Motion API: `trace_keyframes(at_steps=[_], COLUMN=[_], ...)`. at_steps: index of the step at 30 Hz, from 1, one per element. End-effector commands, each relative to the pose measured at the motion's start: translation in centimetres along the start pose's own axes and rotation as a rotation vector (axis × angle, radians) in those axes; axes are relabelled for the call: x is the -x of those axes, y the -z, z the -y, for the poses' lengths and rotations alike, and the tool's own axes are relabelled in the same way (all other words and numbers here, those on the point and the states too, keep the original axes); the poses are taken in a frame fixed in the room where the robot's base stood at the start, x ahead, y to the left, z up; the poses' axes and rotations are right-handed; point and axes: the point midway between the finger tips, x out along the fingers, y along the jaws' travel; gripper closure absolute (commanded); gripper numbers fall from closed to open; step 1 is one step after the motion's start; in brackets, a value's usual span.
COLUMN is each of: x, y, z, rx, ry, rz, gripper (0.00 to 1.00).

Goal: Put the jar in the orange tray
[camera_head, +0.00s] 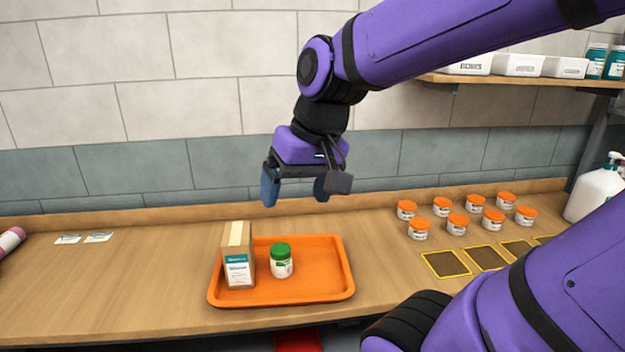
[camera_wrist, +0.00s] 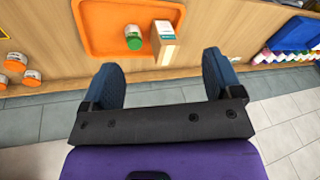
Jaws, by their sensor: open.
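An orange tray (camera_head: 320,286) lies on the wooden counter. A white jar with a green lid (camera_head: 281,262) stands upright inside the tray, near its middle. A cardboard box (camera_head: 238,258) stands in the tray just left of the jar. In the wrist view the tray (camera_wrist: 100,30), the jar (camera_wrist: 133,38) and the box (camera_wrist: 163,40) show beyond the fingers. My gripper (camera_head: 295,192) is open and empty, raised above the tray and apart from the jar; its two blue fingers also show in the wrist view (camera_wrist: 160,85).
Several small jars with orange lids (camera_head: 457,224) stand on the counter at right, behind yellow-edged dark squares (camera_head: 446,264). A white pump bottle (camera_head: 597,190) stands at far right. A shelf (camera_head: 520,82) holds bins. The counter left of the tray is mostly clear.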

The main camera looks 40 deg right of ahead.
Motion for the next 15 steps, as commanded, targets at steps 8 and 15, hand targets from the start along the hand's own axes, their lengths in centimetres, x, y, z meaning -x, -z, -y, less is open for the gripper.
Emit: trace_keyframes(at_steps=[8,15], x=[3.1,3.5], y=[-2.5,-2.7], z=[0.0,-0.1], rx=[0.236,0.272], ry=[-0.088,-0.104], rz=[-0.178,-0.207], gripper=[0.15,0.15])
